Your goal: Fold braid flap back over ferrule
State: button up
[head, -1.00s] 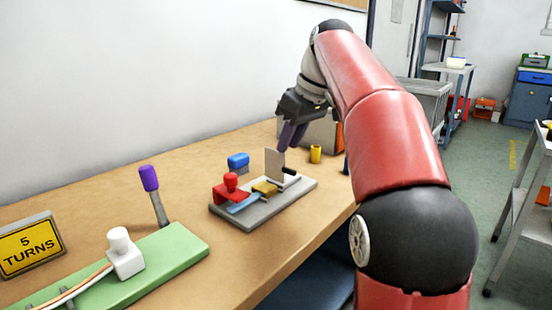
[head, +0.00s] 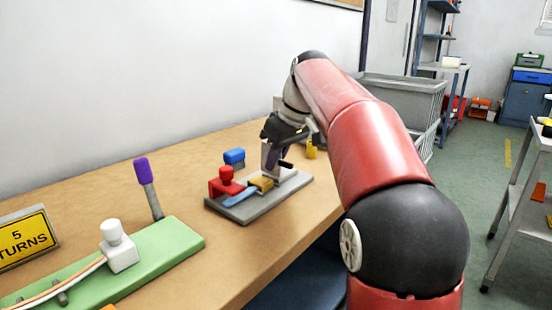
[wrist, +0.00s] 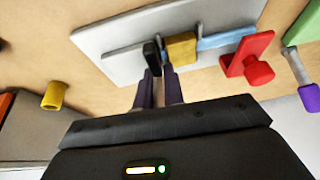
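The grey fixture base (head: 240,212) lies on the bench. On it are a blue strip (head: 241,196), a gold block (head: 262,183), which may be the ferrule, and an upright pale plate (head: 267,158) with a dark handle (head: 285,164). The plate appears to be the flap; my gripper partly hides it. My gripper (head: 275,160) is down at the plate. In the wrist view its two purple fingers (wrist: 159,74) are apart with a narrow gap. The black handle (wrist: 152,57) is at their tips, beside the gold block (wrist: 181,48). I cannot tell whether they touch it.
A red clamp (head: 224,181) stands on the base. A blue block (head: 234,157) is behind it and a yellow cylinder (head: 311,149) is to the right. A purple-handled tool (head: 146,180), a green board (head: 160,252) and a yellow sign (head: 22,238) are at left.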

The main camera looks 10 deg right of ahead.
jog(key=shift+s+a+f+t+h+b, duration=0.2)
jog(key=shift+a+t+h+b, duration=0.15)
jog(key=shift+h+b, duration=0.45)
grip_shut()
jog(key=shift+s+a+r+n+t+h+b, duration=0.15)
jog(key=shift+n+t+h+b, duration=0.25)
jog(key=shift+t+b, duration=0.2)
jog(key=shift+r, duration=0.1)
jog(key=o, duration=0.5)
grip_release()
jog(key=p+v, duration=0.1)
jog(key=v, duration=0.6)
jog(key=shift+s+r+p, duration=0.15)
jog(key=shift+r+p, duration=0.2)
